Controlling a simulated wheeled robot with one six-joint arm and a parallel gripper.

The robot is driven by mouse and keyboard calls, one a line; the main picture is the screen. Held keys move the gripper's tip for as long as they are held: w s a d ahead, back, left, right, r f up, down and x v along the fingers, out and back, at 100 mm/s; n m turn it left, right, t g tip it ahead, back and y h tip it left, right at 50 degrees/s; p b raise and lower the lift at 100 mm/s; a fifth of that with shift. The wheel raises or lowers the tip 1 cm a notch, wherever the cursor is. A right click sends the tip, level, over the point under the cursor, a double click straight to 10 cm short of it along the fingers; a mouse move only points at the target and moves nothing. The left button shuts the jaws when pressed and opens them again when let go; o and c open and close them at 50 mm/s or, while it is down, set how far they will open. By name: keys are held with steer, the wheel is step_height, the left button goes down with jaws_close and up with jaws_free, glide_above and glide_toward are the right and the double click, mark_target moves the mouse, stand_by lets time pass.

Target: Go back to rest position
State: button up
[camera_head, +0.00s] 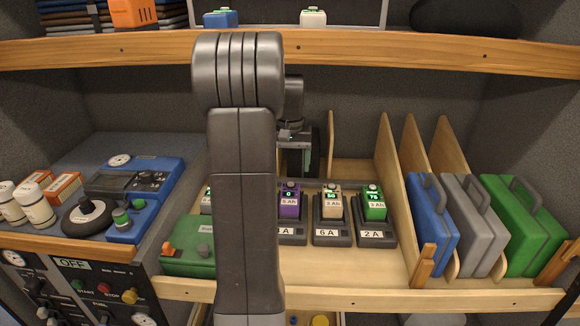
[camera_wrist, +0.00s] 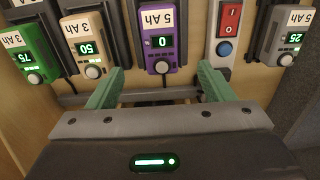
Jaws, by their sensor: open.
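My gripper (camera_wrist: 162,78) is open in the wrist view, its two green fingers spread with nothing held between them. The purple battery (camera_wrist: 161,40), showing 0, is in its charger just beyond the fingertips. It appears apart from the fingers. In the head view my gripper (camera_head: 300,155) is partly hidden by my arm and hangs behind the purple battery (camera_head: 289,200). A beige battery (camera_head: 331,202) showing 50 and a green battery (camera_head: 374,203) showing 75 sit in chargers to its right. A grey battery (camera_wrist: 290,40) showing 25 shows in the wrist view.
Wooden dividers (camera_head: 389,150) stand right of the chargers, with blue (camera_head: 432,225), grey (camera_head: 473,225) and green (camera_head: 523,225) cases beyond. An upper shelf (camera_head: 400,50) crosses above the gripper. A red and blue switch (camera_wrist: 226,30) is beside the purple battery.

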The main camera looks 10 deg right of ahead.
mark_target(290, 193)
step_height(290, 193, down, 13)
steer(key=shift+r+p, duration=0.15)
steer(key=shift+p, duration=0.6)
steer(key=shift+r+b, duration=0.3)
steer(key=shift+r, duration=1.75)
